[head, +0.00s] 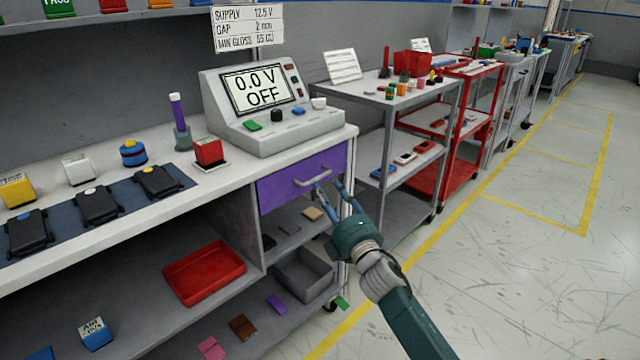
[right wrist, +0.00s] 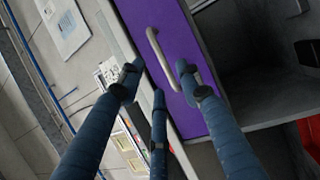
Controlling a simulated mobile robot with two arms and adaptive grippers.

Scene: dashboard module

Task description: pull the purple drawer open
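The purple drawer (head: 279,190) sits under the bench top at the bench's right end, its front flush with the cabinet. Its pale bar handle (head: 318,176) is on the front. The right wrist view also shows the drawer (right wrist: 183,50) and handle (right wrist: 156,50). My right gripper (head: 328,187) is just in front of the drawer, near the handle's right end. In the right wrist view its fingers (right wrist: 158,82) are spread apart, with the handle's lower part between them in the picture. Contact with the handle cannot be told. My left gripper is not in view.
A control console (head: 270,108) reading 0.0 V OFF stands on the bench above the drawer. Below are open shelves with a red tray (head: 203,275) and a grey bin (head: 303,277). A grey cart (head: 380,95) stands to the right. The floor at front right is clear.

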